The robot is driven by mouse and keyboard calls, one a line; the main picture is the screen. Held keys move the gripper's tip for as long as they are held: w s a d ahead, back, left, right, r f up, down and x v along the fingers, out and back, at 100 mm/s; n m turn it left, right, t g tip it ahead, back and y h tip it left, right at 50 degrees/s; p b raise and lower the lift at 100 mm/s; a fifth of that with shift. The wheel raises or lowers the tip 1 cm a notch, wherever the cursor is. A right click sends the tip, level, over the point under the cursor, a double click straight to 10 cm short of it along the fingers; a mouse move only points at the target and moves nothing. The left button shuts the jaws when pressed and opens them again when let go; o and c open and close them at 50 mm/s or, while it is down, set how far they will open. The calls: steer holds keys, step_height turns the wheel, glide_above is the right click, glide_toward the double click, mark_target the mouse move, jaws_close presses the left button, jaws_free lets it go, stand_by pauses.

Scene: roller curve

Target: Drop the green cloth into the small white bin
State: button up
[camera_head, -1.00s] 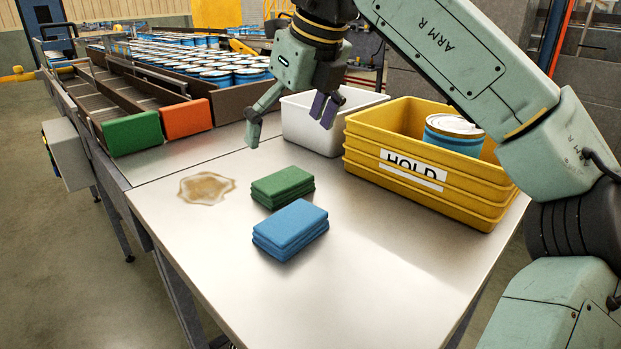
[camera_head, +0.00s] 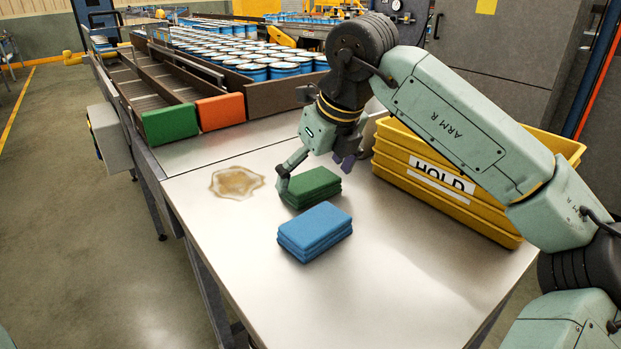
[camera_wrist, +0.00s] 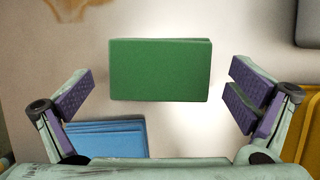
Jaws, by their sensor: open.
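The green cloth (camera_head: 313,187) is a folded stack lying on the metal table, just behind the blue cloth stack. In the wrist view the green cloth (camera_wrist: 160,70) lies ahead of and between the two spread fingers. My gripper (camera_head: 318,170) is open and empty, low over the green cloth, pointing down; it also shows in the wrist view (camera_wrist: 158,100). The small white bin is hidden behind my arm in the head view, with perhaps a sliver showing. A grey rounded edge (camera_wrist: 308,24) at the top right of the wrist view may be part of it.
A blue cloth stack (camera_head: 314,232) lies close in front of the green one. A brownish spill (camera_head: 237,183) is to the left. A yellow HOLD crate (camera_head: 425,180) stands at the right. Green (camera_head: 170,125) and orange (camera_head: 220,111) blocks line the conveyor end. The table's front is clear.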

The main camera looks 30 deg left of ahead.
steer(key=shift+a+f, duration=0.2)
steer(key=shift+f, duration=0.25)
steer(key=c, duration=1.1)
steer(key=shift+r, duration=0.15)
